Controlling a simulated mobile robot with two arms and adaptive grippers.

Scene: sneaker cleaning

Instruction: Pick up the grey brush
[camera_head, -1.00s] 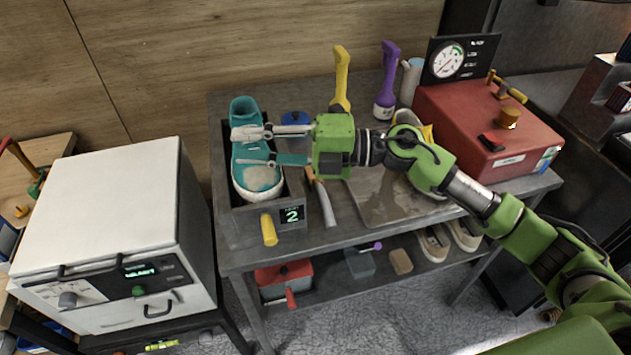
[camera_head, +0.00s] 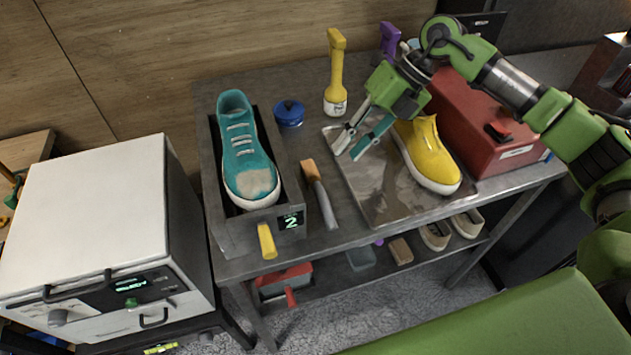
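The grey brush (camera_head: 325,205) lies on the metal table, between the numbered box and the tray. Its grey handle points to the front and its orange-brown end (camera_head: 309,170) to the back. My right gripper (camera_head: 348,152) comes in from the right, its fingers pointing down and to the left. It is open and empty, above the tray's back left part, to the right of the brush and apart from it. My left gripper is not in view.
A teal sneaker (camera_head: 240,140) sits in a dark box (camera_head: 218,205) marked 2. A yellow sneaker (camera_head: 428,158) stands on the metal tray (camera_head: 385,203). A blue round container (camera_head: 289,112), a yellow bottle (camera_head: 335,80) and a red machine (camera_head: 480,125) stand around. The table's front edge is near the brush.

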